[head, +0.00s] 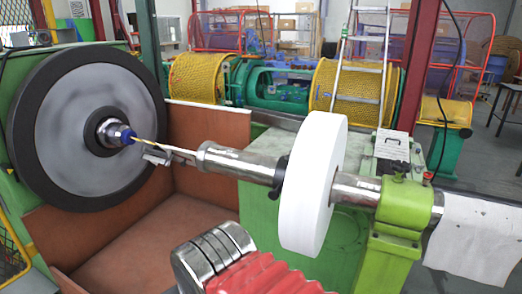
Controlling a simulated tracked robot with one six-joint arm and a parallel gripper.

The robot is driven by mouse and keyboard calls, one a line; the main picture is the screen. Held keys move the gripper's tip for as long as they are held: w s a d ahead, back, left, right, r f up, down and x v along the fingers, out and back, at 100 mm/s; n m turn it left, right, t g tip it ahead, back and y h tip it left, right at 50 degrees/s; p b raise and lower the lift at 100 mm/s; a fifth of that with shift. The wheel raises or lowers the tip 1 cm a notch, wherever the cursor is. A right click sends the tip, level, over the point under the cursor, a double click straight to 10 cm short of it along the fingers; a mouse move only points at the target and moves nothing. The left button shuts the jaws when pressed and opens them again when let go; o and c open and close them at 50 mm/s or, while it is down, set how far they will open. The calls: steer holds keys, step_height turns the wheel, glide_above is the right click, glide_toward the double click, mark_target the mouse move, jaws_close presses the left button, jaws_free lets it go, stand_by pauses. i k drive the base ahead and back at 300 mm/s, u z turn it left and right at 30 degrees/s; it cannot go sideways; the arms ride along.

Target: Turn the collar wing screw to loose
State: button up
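A dark collar (282,170) sits around the steel shaft (240,163), close against the left face of a large white disc (315,183). A small dark projection (273,193) at the collar's lower left may be its wing screw; it is too small to make out its wings or how tight it is. My gripper (210,255) appears as a ridged silver block beyond red bellows at the bottom middle. It is below and left of the collar and apart from it. Its fingertips cannot be made out.
A large grey wheel with a black rim (85,125) stands at the left, with a blue-tipped hub (118,134). A green bearing block (403,205) supports the shaft at right. A brown-walled pit (135,235) lies below the shaft. A ladder (360,65) stands behind.

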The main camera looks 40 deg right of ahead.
mark_target(287, 156)
steer(key=u, duration=0.25)
steer(key=i, duration=1)
steer(key=u, duration=0.05)
